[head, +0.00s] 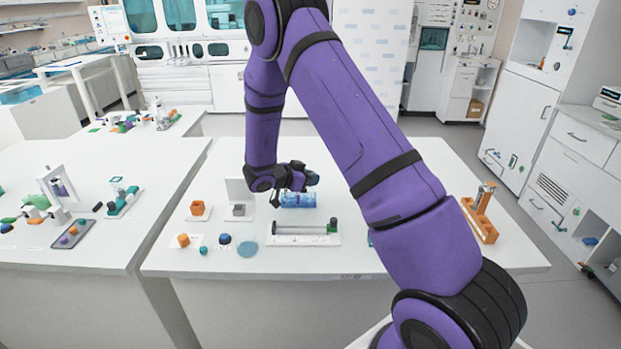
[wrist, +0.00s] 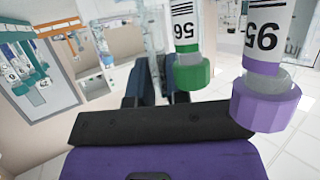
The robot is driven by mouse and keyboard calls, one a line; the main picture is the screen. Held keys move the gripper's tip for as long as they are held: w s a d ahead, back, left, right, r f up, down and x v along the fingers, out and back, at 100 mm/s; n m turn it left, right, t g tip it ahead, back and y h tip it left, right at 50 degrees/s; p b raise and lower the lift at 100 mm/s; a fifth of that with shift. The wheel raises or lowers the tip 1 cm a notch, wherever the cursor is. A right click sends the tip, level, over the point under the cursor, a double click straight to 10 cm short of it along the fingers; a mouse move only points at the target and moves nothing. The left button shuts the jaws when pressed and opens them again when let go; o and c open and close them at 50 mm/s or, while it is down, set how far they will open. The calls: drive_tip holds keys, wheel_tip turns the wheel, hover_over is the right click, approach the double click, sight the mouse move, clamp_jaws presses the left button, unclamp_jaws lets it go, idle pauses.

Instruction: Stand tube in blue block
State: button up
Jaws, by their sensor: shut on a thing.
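My gripper (head: 290,196) is over the middle of the table, at the far side of a clear blue block (head: 299,201). A green-capped tube (wrist: 186,48) and a purple-capped tube (wrist: 266,88) with upside-down number labels show large in the wrist view, right of the fingers. In the head view I cannot tell whether the block and the held tube touch.
In front of the block lies a white stand (head: 290,240) bearing a grey rod with a green end. An orange rack (head: 481,222) stands at the right.

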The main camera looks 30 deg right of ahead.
drive_tip(key=shift+f, duration=0.2)
drive_tip(key=shift+r, duration=0.25)
drive_tip(key=shift+r, duration=1.05)
drive_tip(key=o, duration=0.8)
drive_tip(key=shift+a, duration=0.15)
drive_tip(key=v, duration=1)
drive_tip(key=shift+a, duration=0.25)
drive_tip(key=shift+r, duration=0.1)
